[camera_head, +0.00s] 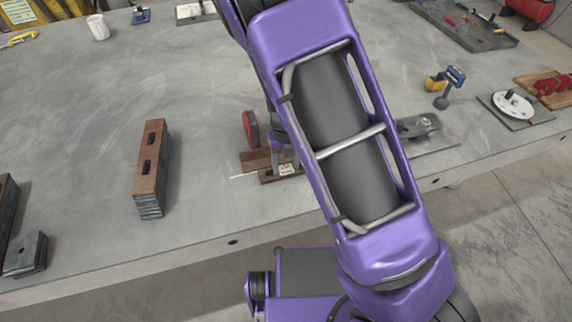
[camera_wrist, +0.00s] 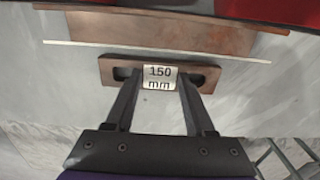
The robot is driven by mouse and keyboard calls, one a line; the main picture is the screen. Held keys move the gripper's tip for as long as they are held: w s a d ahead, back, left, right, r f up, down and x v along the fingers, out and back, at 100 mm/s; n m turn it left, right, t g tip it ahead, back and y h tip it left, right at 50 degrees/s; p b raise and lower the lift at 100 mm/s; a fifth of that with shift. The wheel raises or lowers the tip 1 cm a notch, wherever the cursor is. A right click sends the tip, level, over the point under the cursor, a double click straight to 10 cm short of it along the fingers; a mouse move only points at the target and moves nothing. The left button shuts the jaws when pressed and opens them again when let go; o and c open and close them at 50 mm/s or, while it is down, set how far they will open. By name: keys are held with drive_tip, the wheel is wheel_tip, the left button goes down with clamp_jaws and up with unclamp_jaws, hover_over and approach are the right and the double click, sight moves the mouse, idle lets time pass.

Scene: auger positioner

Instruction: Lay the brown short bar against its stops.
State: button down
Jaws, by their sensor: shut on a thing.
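The brown short bar (camera_wrist: 204,73) carries a white "150 mm" label and has a slot near each end. My gripper (camera_wrist: 158,84) is shut on its middle, one finger at each side of the label, the tips at the slots. In the head view the bar (camera_head: 267,180) shows near the table's front edge, partly hidden by my arm. A longer brown rail (camera_wrist: 165,30), perhaps one of the stops, lies beyond the bar in the wrist view, with a thin white strip (camera_wrist: 100,45) and a gap between them. I cannot tell whether the bar touches the table.
A stack of slotted bars (camera_head: 152,160), brown on top, stands to the left on the grey table (camera_head: 80,110). A red part (camera_head: 251,128) stands just behind the rail. A grey metal fixture (camera_head: 418,126) is to the right. The table between stack and rail is clear.

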sight(286, 169)
drive_tip(key=shift+c, duration=1.2)
unclamp_jaws()
drive_tip(key=shift+f, duration=0.1)
wheel_tip(286, 169, up, 12)
drive_tip(key=p, duration=0.3)
